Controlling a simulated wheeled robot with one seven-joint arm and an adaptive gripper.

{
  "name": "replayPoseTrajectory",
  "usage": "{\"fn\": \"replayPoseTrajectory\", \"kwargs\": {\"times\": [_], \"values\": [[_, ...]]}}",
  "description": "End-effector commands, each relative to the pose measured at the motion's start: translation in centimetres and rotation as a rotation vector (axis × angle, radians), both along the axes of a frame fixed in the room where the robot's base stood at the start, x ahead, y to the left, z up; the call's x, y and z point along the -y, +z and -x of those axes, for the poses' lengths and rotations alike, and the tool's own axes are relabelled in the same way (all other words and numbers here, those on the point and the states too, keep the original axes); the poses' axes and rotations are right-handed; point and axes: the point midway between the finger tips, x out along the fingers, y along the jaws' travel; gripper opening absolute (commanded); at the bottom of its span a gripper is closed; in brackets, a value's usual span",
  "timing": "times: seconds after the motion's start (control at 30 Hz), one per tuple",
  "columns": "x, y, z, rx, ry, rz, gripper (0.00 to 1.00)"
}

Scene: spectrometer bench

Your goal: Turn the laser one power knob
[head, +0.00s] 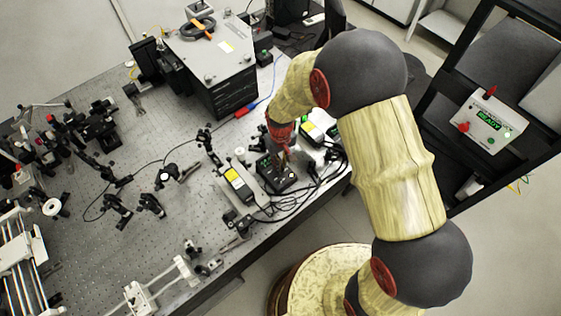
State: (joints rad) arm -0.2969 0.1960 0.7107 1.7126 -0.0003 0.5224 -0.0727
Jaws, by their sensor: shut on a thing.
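A small black control box (276,183) with green lit indicators sits on the optical bench near its right edge. My gripper (285,161) points down at the top of this box, at its right part. It is shut on what appears to be a knob there. The fingers and the arm hide the knob itself, and the labels are too small to read, so I cannot tell which laser it belongs to.
A flat grey unit with a yellow label (238,182) stands just left of the box. Another yellow-labelled unit (312,132) stands behind it. Black cables (294,204) loop around the box. A large grey instrument (212,60) stands at the back.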

Motion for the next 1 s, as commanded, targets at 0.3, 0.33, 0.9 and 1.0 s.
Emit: {"fn": "replayPoseTrajectory", "kwargs": {"times": [0.3,0.33,0.9,1.0], "values": [[-0.04,0.01,0.00,0.000,-0.020,0.000,0.00],[-0.04,0.01,0.00,0.000,-0.027,0.000,0.00],[-0.07,-0.01,-0.02,0.001,-0.413,-0.001,0.00],[-0.07,0.00,-0.02,0.001,-0.487,-0.001,0.00]]}}
